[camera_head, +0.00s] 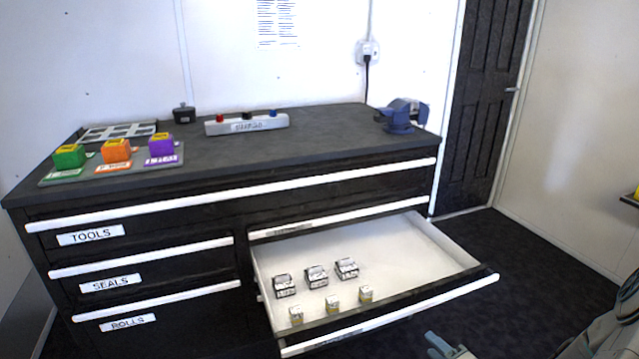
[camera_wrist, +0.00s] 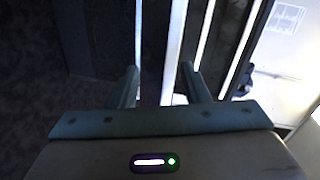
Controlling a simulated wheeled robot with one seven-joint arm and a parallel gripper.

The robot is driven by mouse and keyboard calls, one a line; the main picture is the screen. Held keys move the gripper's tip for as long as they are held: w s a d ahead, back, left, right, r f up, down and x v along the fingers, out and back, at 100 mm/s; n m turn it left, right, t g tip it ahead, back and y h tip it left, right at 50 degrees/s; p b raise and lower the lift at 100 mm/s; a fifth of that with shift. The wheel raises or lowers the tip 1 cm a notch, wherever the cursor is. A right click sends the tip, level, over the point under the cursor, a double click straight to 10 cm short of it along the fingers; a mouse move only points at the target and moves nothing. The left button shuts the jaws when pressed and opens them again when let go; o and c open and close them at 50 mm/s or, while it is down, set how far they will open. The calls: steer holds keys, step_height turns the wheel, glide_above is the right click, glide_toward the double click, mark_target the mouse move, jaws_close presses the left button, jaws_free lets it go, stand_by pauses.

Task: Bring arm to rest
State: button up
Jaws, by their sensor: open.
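My gripper (camera_wrist: 158,85) is open and empty in the wrist view, its two fingers spread apart. Behind the fingers in that view are pale drawer edges and dark surfaces. In the head view, a grey-blue piece at the bottom edge (camera_head: 447,346) appears to be part of my gripper, low in front of the open drawer (camera_head: 420,255). Most of my arm is out of view.
The open drawer holds several small boxes on its left side and juts out from the dark cabinet (camera_head: 150,230). On top are green, orange and purple blocks (camera_head: 116,150), a grey bar (camera_head: 246,124) and a blue vise (camera_head: 402,115). Floor is clear at right.

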step_height(320, 180, up, 20)
steer(key=n+g+h+p, duration=0.7)
steer(key=n+g+p, duration=0.1)
steer(key=p, duration=0.3)
steer(key=s+a+r+n+g+y+p, duration=0.1)
steer(key=s+a+r+n+g+p, duration=0.1)
steer(key=s+a+r+p, duration=0.2)
steer(key=s+a+r+n+g+p, duration=0.2)
steer(key=s+a+r+p, duration=0.2)
steer(key=s+a+r, duration=0.6)
step_height(320, 180, up, 6)
steer(key=shift+s+a+f+y, duration=0.15)
steer(key=shift+s+a+y, duration=0.25)
steer(key=shift+s, duration=0.25)
steer(key=shift+c, duration=0.6)
steer(key=shift+a, duration=0.1)
